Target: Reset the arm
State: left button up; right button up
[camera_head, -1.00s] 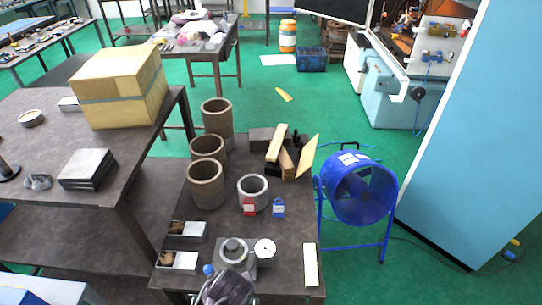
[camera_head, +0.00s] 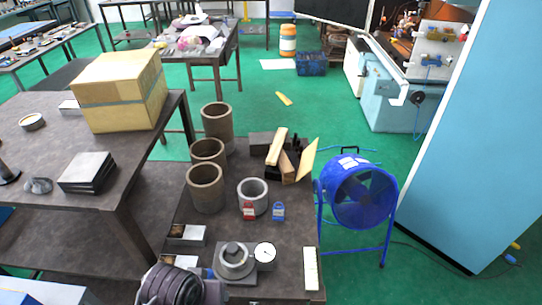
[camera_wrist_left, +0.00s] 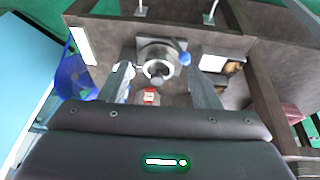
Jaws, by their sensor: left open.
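The indexing chuck (camera_head: 234,258), a grey round body on a square base, sits near the front of the dark table. A white dial (camera_head: 265,252) is beside it on the right. My left arm enters at the bottom, left of the chuck; its jaws are hard to make out there. In the left wrist view my left gripper (camera_wrist_left: 161,78) is open and empty, its fingers spread on either side of the chuck (camera_wrist_left: 157,66) as seen from above. A blue knob (camera_wrist_left: 184,58) shows beside the chuck. My right gripper is not in view.
Red (camera_head: 249,211) and blue (camera_head: 278,211) padlocks stand before a grey ring (camera_head: 252,194). Tall brown cylinders (camera_head: 206,188) and wooden blocks (camera_head: 288,165) stand behind. A small open box (camera_head: 187,235) is left. A blue fan (camera_head: 360,192) stands right of the table.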

pick_arm(q)
jog(key=s+a+m, duration=0.2)
jog(key=s+a, duration=0.1)
jog(key=a, duration=0.3)
jog(key=s+f+g+b, duration=0.25)
jog(key=f+b, duration=0.55)
jog(key=f, duration=3.2)
jog(key=s+a+f+b, duration=0.1)
jog(key=s+f+b, duration=0.1)
jog(key=s+f, duration=0.7)
jog(key=s+a+f+y+b, duration=0.1)
jog(key=s+a+f+b, duration=0.1)
jog(key=s+f, duration=0.8)
jog(key=shift+a+f+b, duration=0.2)
jog(key=shift+f+b, duration=0.3)
jog(key=shift+f, duration=0.05)
